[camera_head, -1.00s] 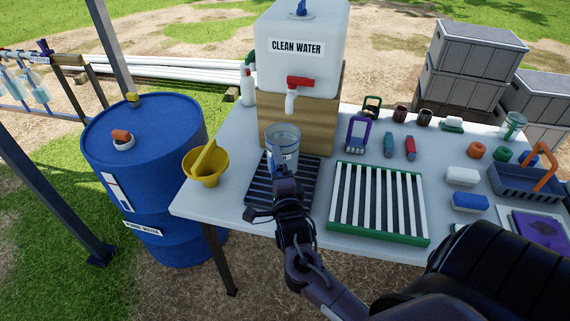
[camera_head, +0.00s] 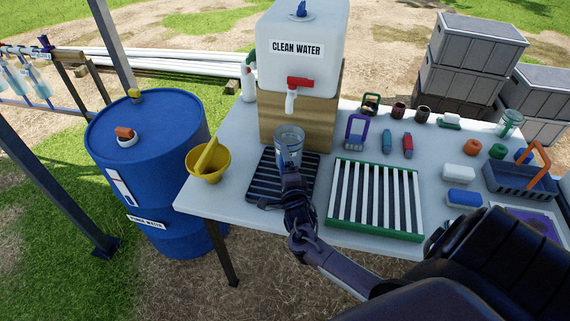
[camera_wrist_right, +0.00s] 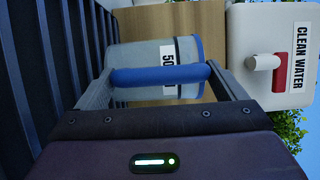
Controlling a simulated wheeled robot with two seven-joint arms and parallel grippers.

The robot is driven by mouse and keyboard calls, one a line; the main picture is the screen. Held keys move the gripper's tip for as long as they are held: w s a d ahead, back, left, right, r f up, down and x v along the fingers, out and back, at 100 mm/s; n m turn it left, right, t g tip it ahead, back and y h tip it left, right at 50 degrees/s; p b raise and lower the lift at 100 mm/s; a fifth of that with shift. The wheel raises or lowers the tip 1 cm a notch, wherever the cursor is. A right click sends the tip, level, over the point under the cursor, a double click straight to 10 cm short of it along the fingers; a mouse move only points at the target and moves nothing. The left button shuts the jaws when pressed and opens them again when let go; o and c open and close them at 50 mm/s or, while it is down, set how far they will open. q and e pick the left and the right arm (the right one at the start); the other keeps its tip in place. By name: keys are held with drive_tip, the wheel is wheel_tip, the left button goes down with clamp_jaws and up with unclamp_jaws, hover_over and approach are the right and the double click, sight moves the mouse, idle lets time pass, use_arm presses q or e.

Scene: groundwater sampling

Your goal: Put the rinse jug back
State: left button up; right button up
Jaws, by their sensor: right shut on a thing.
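The rinse jug (camera_head: 289,142) is clear, with a white label, and looks upright at the back part of a black slatted tray (camera_head: 262,187), in front of the wooden stand. In the right wrist view the jug (camera_wrist_right: 146,54) shows its label and a blue handle bar (camera_wrist_right: 160,76). My right gripper (camera_head: 290,172) is shut on that handle, and its fingers (camera_wrist_right: 160,84) show at both ends of the bar. The jug's base is hidden, so I cannot tell if it touches the tray. My left gripper is not in view.
The clean water tank (camera_head: 302,50) with its red tap stands on a wooden stand (camera_head: 330,120) just behind the jug. A yellow funnel (camera_head: 210,166) is left of the tray. A green-edged striped rack (camera_head: 376,234) is close on the right. A blue barrel (camera_head: 150,180) stands left of the table.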

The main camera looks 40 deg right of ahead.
drive_tip(key=shift+f, duration=0.15)
drive_tip(key=o, duration=1.2)
drive_tip(key=shift+c, duration=0.2)
drive_tip(key=shift+s+a, duration=0.15)
drive_tip(key=shift+s, duration=0.05)
drive_tip(key=b+v, duration=0.2)
drive_tip(key=v, duration=0.8)
drive_tip(key=shift+s+a, duration=0.15)
drive_tip(key=shift+s, duration=0.15)
drive_tip(key=shift+s+a, duration=0.2)
drive_tip(key=shift+s, duration=0.25)
